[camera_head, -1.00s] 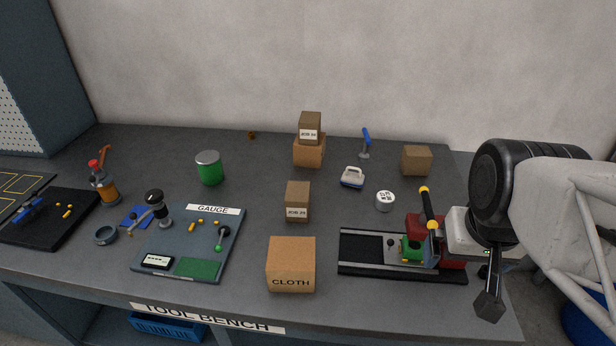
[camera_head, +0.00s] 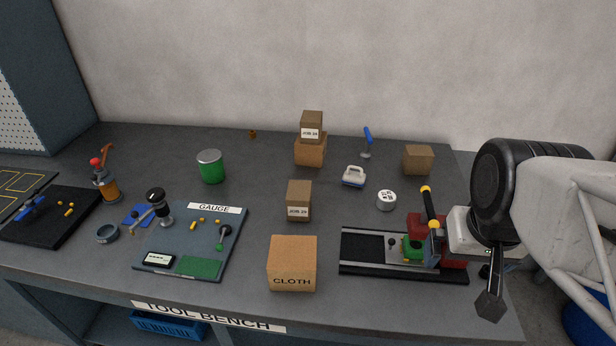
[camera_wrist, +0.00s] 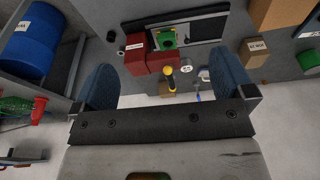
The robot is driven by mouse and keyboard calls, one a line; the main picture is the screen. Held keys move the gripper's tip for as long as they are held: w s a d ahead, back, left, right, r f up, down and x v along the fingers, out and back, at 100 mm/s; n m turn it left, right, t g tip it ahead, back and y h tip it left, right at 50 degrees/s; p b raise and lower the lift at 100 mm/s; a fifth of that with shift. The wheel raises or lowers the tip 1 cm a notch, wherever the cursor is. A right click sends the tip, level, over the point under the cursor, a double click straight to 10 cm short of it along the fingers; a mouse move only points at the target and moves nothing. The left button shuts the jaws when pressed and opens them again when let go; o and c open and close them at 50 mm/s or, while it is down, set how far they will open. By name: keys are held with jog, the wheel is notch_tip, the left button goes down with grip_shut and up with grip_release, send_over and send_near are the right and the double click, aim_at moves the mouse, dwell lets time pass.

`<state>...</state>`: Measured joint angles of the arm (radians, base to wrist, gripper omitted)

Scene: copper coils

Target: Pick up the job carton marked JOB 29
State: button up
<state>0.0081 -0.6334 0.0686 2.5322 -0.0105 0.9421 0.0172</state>
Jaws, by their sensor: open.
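Two small brown cartons carry white JOB labels, whose numbers are too small for me to read surely. One labelled carton (camera_head: 299,194) stands alone mid-bench, behind the CLOTH carton (camera_head: 292,258). The other labelled carton (camera_head: 312,120) sits on top of a plain carton (camera_head: 310,151) at the back. In the wrist view a labelled carton (camera_wrist: 256,60) shows at upper right, beside part of a larger carton (camera_wrist: 270,14). My gripper (camera_head: 490,298) is at the bench's right end, well away from both labelled cartons. In the wrist view its blue fingers (camera_wrist: 167,72) are wide apart and empty.
A black-railed fixture with a red block (camera_head: 453,250) lies between my gripper and the cartons, with an upright yellow-tipped handle (camera_head: 427,200). A brush (camera_head: 353,176), white round item (camera_head: 387,200) and plain carton (camera_head: 418,159) stand behind. The GAUGE board (camera_head: 235,228) lies left.

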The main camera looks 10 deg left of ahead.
jog(key=t, duration=1)
send_over(298, 198)
notch_tip(298, 198, down, 12)
jog(key=shift+s+d+f, duration=0.15)
jog(key=shift+a+f, duration=0.2)
jog(key=shift+f, duration=0.05)
jog(key=shift+f, duration=1.75)
jog(key=shift+f, duration=0.1)
